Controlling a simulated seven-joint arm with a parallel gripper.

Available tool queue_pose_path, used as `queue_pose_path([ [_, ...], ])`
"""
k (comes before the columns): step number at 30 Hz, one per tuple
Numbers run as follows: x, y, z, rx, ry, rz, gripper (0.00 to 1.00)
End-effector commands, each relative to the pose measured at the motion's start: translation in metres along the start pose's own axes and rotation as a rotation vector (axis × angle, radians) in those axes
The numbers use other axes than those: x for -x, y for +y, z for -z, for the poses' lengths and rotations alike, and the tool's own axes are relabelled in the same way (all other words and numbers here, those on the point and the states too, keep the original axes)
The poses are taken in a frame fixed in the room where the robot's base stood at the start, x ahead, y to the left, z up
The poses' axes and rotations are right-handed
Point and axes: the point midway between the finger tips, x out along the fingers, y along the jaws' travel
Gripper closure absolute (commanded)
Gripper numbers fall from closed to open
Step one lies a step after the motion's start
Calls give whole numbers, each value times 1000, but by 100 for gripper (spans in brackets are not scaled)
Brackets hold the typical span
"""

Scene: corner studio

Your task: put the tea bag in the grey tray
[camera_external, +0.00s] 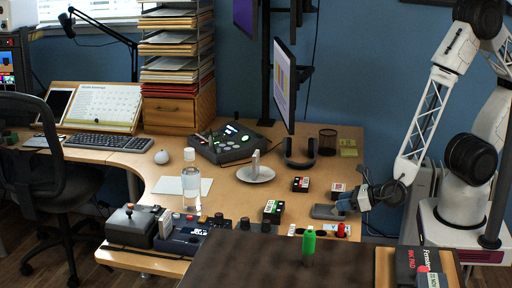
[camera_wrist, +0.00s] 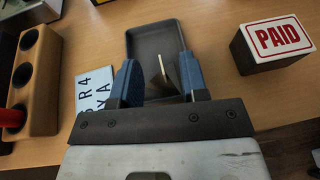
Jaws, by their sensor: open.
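The grey tray (camera_wrist: 152,35) lies on the wooden desk, ahead of and partly under my gripper in the wrist view; it also shows in the external view (camera_external: 324,212). A small, thin, dark thing with a pale edge, which looks like the tea bag (camera_wrist: 157,78), is inside the tray's outline, between my blue fingers. I cannot tell whether it touches the tray floor. My gripper (camera_wrist: 160,76) is open, its fingers apart on both sides of it. In the external view my gripper (camera_external: 356,198) is low beside the tray, and the tea bag cannot be made out.
A PAID stamp block (camera_wrist: 272,48) stands right of the tray. A wooden holder with round holes (camera_wrist: 36,75) and a lettered card (camera_wrist: 93,92) lie to the left. A green bottle (camera_external: 309,242) stands on the dark surface in front.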

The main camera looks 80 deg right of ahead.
Motion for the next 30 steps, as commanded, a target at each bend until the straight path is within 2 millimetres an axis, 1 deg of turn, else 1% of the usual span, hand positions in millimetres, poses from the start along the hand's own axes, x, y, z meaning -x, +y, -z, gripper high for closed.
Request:
queue_pose_path([
  [3,13,1,0,1,0,-2,60],
  [15,53,0,0,0,0,-2,60],
  [24,78,0,0,1,-2,-2,60],
  [30,90,1,0,0,-1,-2,60],
])
